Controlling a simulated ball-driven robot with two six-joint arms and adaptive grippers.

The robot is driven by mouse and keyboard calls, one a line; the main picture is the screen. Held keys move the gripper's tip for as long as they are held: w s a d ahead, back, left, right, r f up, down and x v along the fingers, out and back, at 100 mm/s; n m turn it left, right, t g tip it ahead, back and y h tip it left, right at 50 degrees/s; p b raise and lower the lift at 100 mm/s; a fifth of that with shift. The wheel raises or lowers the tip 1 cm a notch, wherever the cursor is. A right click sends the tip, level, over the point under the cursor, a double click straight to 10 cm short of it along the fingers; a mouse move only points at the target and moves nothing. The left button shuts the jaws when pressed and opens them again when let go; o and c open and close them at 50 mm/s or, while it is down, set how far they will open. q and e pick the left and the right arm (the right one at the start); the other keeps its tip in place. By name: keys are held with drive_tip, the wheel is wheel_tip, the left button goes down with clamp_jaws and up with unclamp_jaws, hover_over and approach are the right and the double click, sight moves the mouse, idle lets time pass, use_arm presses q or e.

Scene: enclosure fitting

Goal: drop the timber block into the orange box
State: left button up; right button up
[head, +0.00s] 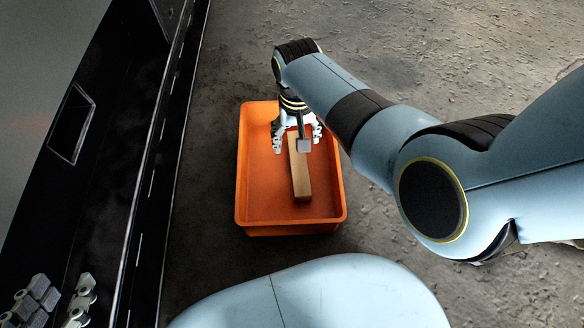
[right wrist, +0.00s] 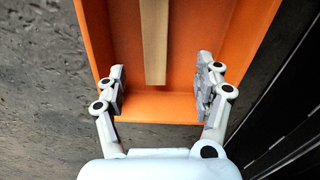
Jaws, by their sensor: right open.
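The timber block (head: 301,177) is a long light-brown bar inside the orange box (head: 242,190), lengthwise and seemingly on its floor. My right gripper (head: 297,145) is above the box, over the block's far end, which it partly hides. In the right wrist view, the right gripper's fingers (right wrist: 160,88) are wide apart with nothing between them; the block (right wrist: 155,45) shows beyond them, inside the box (right wrist: 125,45), touching neither finger. My left gripper (head: 58,300) shows at the lower left corner of the head view, its two fingers apart and empty, far from the box.
The box stands on a rough grey floor (head: 400,50), open around its far side. A black panelled structure (head: 120,150) runs along the left, with a strip of floor between it and the box. My right arm covers the area to the box's right.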

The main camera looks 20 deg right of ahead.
use_arm(q)
drive_tip(key=w+r+t+p, duration=0.1)
drive_tip(key=w+r+p, duration=0.1)
drive_tip(key=r+p, duration=0.8)
drive_tip(key=w+r+t+p, duration=0.2)
drive_tip(key=r+p, duration=0.9)
drive_tip(key=r, duration=0.6)
drive_tip(key=shift+w, duration=0.8)
use_arm(e)
drive_tip(key=d+r, duration=0.3)
drive_tip(key=r, duration=0.7)
drive_tip(key=s+d+r, duration=0.1)
drive_tip(key=d+r, duration=0.3)
drive_tip(key=r, duration=0.6)
drive_tip(key=d+r, duration=0.3)
drive_tip(key=r, duration=0.8)
drive_tip(key=shift+s+d, duration=0.15)
drive_tip(key=shift+d, duration=0.05)
use_arm(q)
drive_tip(key=shift+r, duration=0.1)
use_arm(e)
drive_tip(key=shift+r, duration=0.1)
